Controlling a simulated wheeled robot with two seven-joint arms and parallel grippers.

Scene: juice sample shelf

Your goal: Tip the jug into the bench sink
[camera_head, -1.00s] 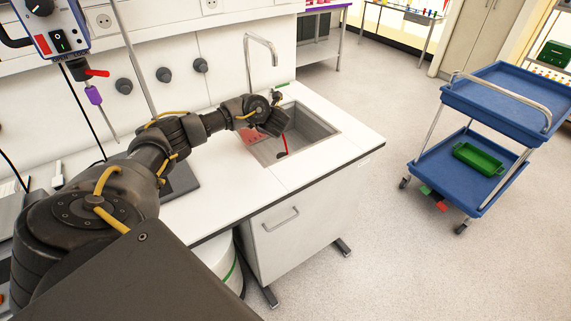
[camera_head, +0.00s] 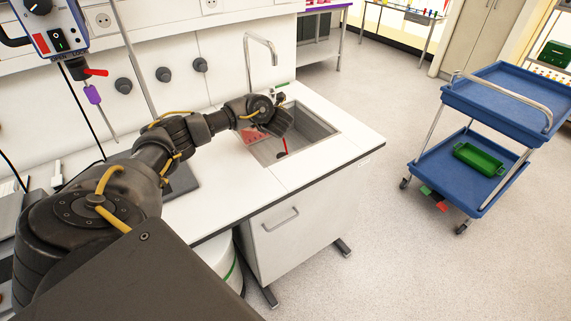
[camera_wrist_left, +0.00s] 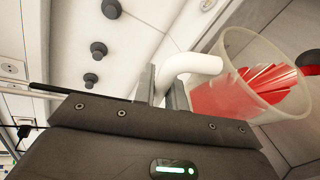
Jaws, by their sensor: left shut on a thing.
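The jug (camera_wrist_left: 235,97) is a translucent vessel with red liquid inside and a white handle (camera_wrist_left: 190,66). In the left wrist view it is strongly tilted, and red shows beyond its rim at the right edge. My left gripper (camera_wrist_left: 162,85) is shut on the handle. In the head view my left gripper (camera_head: 278,121) is over the bench sink (camera_head: 318,130), a grey rectangular basin. A thin red streak (camera_head: 284,145) shows below the gripper, inside the basin. My right gripper is out of view.
A tall curved tap (camera_head: 263,40) stands behind the sink. White worktop (camera_head: 355,141) surrounds the basin. Dark round knobs (camera_head: 163,75) sit on the wall panel. A blue trolley (camera_head: 497,97) stands apart at the right, with open floor between.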

